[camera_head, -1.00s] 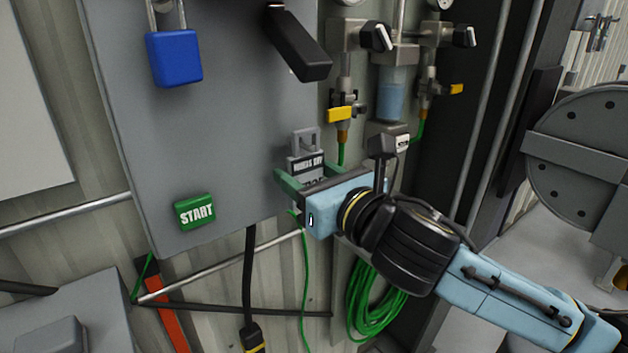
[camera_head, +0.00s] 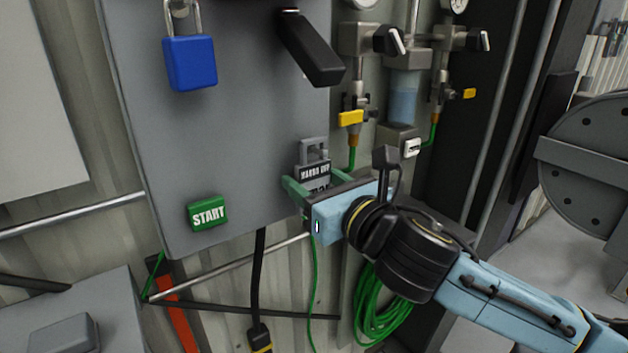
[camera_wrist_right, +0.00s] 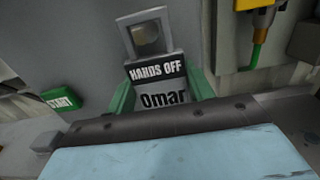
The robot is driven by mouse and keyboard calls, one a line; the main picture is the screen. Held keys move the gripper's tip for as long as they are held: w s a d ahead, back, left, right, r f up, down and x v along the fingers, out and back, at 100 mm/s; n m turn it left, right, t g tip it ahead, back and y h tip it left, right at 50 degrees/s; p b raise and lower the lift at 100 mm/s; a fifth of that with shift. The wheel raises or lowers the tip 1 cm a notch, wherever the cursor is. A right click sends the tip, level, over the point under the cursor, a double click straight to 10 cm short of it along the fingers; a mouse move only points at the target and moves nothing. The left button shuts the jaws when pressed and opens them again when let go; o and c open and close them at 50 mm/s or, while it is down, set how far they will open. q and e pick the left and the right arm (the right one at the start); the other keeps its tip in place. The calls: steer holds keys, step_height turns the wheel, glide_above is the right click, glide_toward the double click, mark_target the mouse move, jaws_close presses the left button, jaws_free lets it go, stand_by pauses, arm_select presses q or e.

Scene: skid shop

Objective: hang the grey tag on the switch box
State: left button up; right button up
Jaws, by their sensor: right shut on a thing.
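The grey tag (camera_head: 313,171) has a square open loop at its top and a black "HANDS OFF" band. In the right wrist view the tag (camera_wrist_right: 158,85) also reads "Omar". My right gripper (camera_head: 316,187) is shut on its lower part, with a green finger at each side. The tag is upright before the lower right part of the grey switch box (camera_head: 240,130); I cannot tell whether it touches. The box carries a black handle (camera_head: 313,50) at the upper right and a blue padlock (camera_head: 190,63) at the upper left. My left gripper is not in view.
A green START button (camera_head: 208,214) is at the box's lower left. Valves with a yellow lever (camera_head: 351,118) and a filter bowl (camera_head: 403,98) stand right of the box. A coiled green hose (camera_head: 378,305) hangs below. The box face between padlock and tag is clear.

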steer(key=o, duration=0.8)
steer(key=shift+o, duration=0.2)
steer(key=p+v, duration=0.6)
steer(key=v, duration=0.7)
steer(key=shift+s, duration=0.15)
